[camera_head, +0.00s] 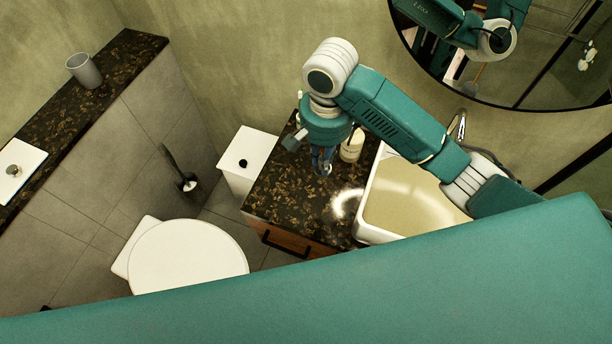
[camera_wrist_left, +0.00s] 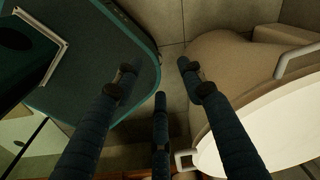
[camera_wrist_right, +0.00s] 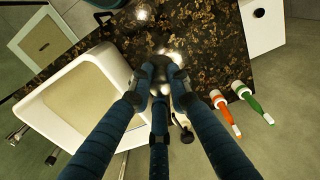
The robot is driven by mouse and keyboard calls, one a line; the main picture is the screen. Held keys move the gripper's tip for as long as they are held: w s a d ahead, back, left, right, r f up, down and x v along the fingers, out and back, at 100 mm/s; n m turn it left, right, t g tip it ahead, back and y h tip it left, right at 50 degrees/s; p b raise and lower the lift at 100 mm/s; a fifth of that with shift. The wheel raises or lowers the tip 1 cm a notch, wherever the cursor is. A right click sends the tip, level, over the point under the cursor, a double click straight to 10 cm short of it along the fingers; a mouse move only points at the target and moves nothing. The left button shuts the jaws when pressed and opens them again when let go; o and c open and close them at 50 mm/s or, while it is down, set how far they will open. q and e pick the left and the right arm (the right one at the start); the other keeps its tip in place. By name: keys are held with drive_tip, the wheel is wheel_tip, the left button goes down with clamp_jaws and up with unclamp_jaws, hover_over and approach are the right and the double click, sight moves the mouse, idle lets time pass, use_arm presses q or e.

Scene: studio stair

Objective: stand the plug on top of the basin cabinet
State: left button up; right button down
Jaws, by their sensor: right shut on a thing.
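The basin cabinet (camera_head: 290,200) has a dark speckled top, which also fills the upper middle of the right wrist view (camera_wrist_right: 215,45). My right gripper (camera_head: 322,162) is over this top, left of the basin. In the right wrist view its fingers (camera_wrist_right: 160,75) are closed together on a small, dark, shiny thing, which I take to be the plug (camera_wrist_right: 161,62). The fingers hide much of it, and I cannot tell whether it touches the top. My left gripper (camera_wrist_left: 157,78) is open and empty, with floor and white fixtures below it; it is outside the head view.
A white basin (camera_head: 372,212) stands right of the gripper. A soap bottle (camera_head: 352,147) is close beside the fingers. A white bin (camera_head: 246,160) and toilet (camera_head: 188,258) are left. The top's front-left is bare.

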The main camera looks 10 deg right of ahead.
wheel_tip(320, 180, down, 14)
drive_tip(key=shift+d+r+p, duration=0.1)
drive_tip(key=shift+r+p, duration=0.05)
drive_tip(key=shift+p, duration=0.65)
use_arm(q)
drive_tip(key=shift+d+r, duration=0.55)
drive_tip(key=shift+d, duration=0.15)
use_arm(e)
drive_tip(key=shift+f, duration=2.2)
drive_tip(key=shift+f, duration=0.1)
drive_tip(key=c, duration=1.6)
unclamp_jaws()
drive_tip(key=shift+c, duration=0.2)
use_arm(q)
drive_tip(key=shift+f+b, duration=0.35)
drive_tip(key=shift+f, duration=0.15)
use_arm(e)
wheel_tip(320, 180, up, 12)
drive_tip(key=shift+s, duration=0.1)
